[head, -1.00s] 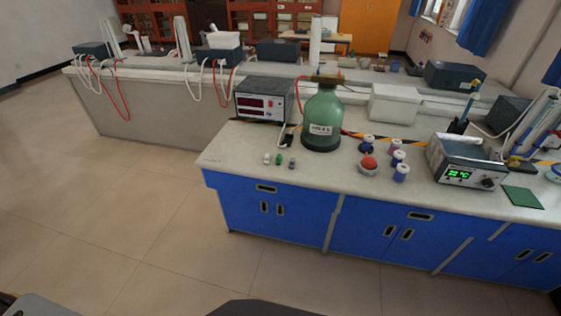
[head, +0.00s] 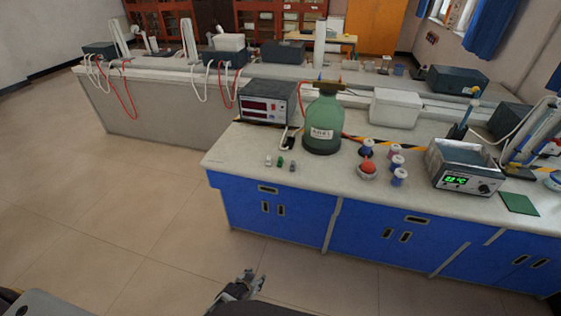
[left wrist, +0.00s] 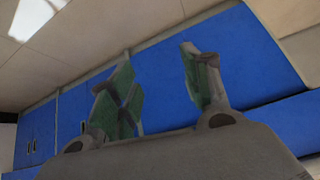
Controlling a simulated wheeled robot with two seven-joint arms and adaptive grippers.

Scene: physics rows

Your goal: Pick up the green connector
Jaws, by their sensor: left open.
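The green connector (head: 280,162) stands on the lab bench (head: 232,150) near its left front corner, between a white connector (head: 268,160) and a grey connector (head: 293,166). My left gripper (head: 252,279) is low in front of the blue cabinets, well short of the bench top and apart from the connectors. In the left wrist view its two fingers (left wrist: 160,85) are spread with nothing between them, facing blue cabinet doors. No connector shows in that view. My right gripper is not in view.
Behind the connectors stand a meter box (head: 267,101) and a big green bottle (head: 323,121). Several small jars (head: 396,162), a red-topped item (head: 367,169) and a heated bath (head: 463,168) are to the right. The floor (head: 150,220) left of the bench is clear.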

